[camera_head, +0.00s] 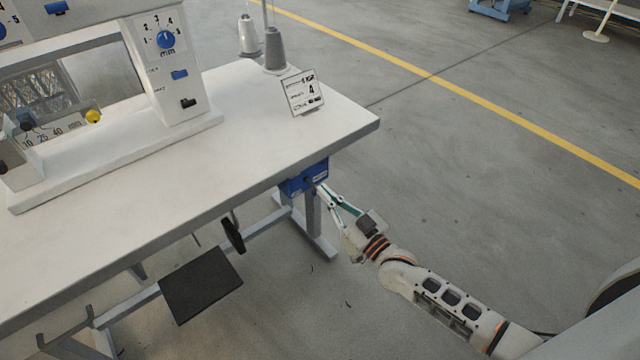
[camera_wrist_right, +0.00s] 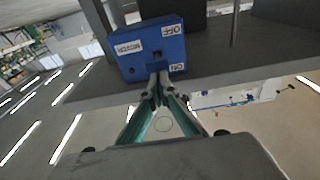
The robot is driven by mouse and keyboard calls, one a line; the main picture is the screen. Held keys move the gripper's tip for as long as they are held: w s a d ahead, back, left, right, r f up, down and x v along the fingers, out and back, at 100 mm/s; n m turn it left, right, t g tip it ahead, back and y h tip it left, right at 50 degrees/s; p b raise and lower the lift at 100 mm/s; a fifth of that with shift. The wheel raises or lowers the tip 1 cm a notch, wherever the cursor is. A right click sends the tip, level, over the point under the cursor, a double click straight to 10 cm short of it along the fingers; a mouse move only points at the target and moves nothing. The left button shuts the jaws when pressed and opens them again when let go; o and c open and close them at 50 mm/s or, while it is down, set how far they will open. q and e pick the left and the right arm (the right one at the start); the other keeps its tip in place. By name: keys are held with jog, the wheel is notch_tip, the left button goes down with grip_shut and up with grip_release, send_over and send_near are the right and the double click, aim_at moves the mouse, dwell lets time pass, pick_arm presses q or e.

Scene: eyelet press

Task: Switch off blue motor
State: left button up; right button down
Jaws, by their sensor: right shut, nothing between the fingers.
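The blue motor switch box (camera_head: 304,180) is fixed under the right end of the white table. In the right wrist view the blue box (camera_wrist_right: 150,48) shows large, with white labels reading MOTOR, OFF and ON, all appearing upside down. A small dark switch (camera_wrist_right: 155,72) sits on its face near the ON label. My right gripper (camera_head: 322,188) is shut and empty, its fingertips at the box. In the right wrist view the fingertips (camera_wrist_right: 158,78) are right at the switch; I cannot tell if they touch it. My left gripper is not in view.
The white table (camera_head: 330,125) carries a sewing-type machine (camera_head: 170,70) with a dial, thread cones (camera_head: 274,50) and a small sign card (camera_head: 303,92). A black pedal (camera_head: 201,284) and table legs are below.

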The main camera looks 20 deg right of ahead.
pick_arm(q)
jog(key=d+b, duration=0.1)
jog(key=b, duration=0.1)
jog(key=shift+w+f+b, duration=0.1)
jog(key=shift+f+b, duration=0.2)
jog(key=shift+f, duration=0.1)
pick_arm(e)
notch_tip(320, 180, down, 2)
jog(key=shift+f+t, duration=0.1)
jog(key=shift+t, duration=0.6)
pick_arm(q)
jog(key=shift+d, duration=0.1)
pick_arm(e)
jog(key=shift+f, duration=0.1)
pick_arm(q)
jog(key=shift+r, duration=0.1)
